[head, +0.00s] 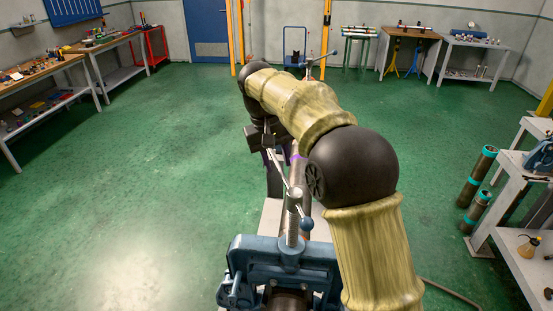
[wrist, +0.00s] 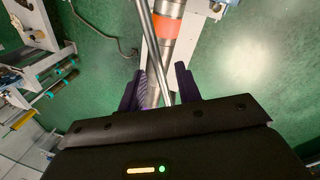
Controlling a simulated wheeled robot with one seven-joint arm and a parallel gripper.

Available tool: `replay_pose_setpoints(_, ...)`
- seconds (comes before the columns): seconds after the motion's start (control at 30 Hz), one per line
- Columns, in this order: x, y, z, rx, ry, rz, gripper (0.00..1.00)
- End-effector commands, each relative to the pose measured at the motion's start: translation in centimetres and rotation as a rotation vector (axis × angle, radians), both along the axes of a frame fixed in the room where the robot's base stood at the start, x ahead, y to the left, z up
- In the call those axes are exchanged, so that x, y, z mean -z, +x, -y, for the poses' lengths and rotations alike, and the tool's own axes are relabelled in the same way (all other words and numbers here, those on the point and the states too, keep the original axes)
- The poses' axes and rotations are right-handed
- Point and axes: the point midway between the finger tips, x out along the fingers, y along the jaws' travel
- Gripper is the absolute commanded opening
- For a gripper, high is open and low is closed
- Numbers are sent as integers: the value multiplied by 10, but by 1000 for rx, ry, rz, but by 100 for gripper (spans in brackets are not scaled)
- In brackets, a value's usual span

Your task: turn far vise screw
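The near blue vise (head: 285,262) stands at the bottom of the head view. Its upright screw (head: 293,212) carries a slanted steel bar (head: 281,172) with a blue ball (head: 307,224) at the near end. Farther off, a screw with a cross bar (head: 309,66) shows beyond my arm; any vise body below it is hidden. My gripper (head: 283,158) is open, over the far end of the slanted bar. In the wrist view, a steel bar (wrist: 149,35) runs between the parted purple fingers (wrist: 158,82); no finger clearly touches it.
A pipe with an orange band (wrist: 169,28) runs below the gripper. A side table (head: 525,205) and teal-capped pipes (head: 478,178) stand at right. Workbenches (head: 40,75) line the left. The green floor at left is clear.

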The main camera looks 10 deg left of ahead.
Motion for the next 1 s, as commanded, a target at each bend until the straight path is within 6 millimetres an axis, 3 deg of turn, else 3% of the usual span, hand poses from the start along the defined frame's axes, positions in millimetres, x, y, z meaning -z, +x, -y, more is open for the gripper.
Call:
replay_pose_setpoints(0.03,0,0,0,0,0,0,32)
replay_pose_setpoints(0.2,0,0,0,0,0,0,0)
replay_pose_setpoints(0.47,-1,-1,-2,-17,-1,-1,0)
replay_pose_setpoints(0.8,-2,-20,-27,-280,0,1,0)
replay_pose_setpoints(1.0,0,-22,-28,-301,0,1,0)
